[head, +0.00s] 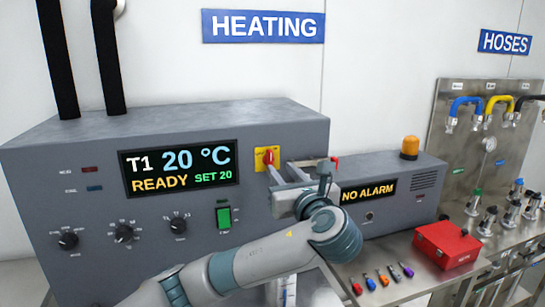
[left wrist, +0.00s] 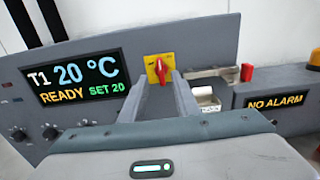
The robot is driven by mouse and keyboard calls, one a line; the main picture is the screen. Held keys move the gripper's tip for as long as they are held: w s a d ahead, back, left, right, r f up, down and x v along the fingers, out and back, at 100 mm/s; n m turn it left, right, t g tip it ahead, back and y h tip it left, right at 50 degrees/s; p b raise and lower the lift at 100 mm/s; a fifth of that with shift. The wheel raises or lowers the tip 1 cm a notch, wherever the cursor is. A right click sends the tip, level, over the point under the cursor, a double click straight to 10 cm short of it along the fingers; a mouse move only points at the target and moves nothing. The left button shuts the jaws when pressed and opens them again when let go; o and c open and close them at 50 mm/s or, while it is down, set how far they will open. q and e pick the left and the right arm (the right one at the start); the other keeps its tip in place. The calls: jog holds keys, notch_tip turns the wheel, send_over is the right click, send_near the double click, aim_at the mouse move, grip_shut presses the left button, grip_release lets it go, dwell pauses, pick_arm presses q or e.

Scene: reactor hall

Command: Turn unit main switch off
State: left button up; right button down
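The unit main switch is a red rotary knob (head: 268,157) on a yellow plate, on the front of the grey heating unit, right of its display. Its handle stands about upright in the left wrist view (left wrist: 160,71). My left gripper (head: 279,168) is in front of the switch, its fingers pointing at the panel. In the left wrist view its two fingers (left wrist: 160,82) are apart, one on each side below the knob, with nothing between them. Whether they touch the knob cannot be told. The display (head: 180,168) reads T1 20 °C, READY, SET 20. My right gripper is not in view.
A green rocker switch (head: 223,216) and several black dials (head: 123,233) are on the panel. Right of the gripper are a red lever (head: 335,160) and an alarm box (head: 385,195) reading NO ALARM. A red case (head: 446,245) and small coloured parts lie on the bench.

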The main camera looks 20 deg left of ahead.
aim_at(271, 158)
pick_arm(q)
jog(key=p+x, duration=0.1)
jog(key=x, duration=0.6)
jog(key=shift+w+a+r+p, duration=0.1)
jog(key=shift+a+p, duration=0.05)
jog(key=shift+p, duration=0.2)
jog(key=shift+w+a, duration=0.3)
jog(key=shift+w, duration=0.3)
grip_shut()
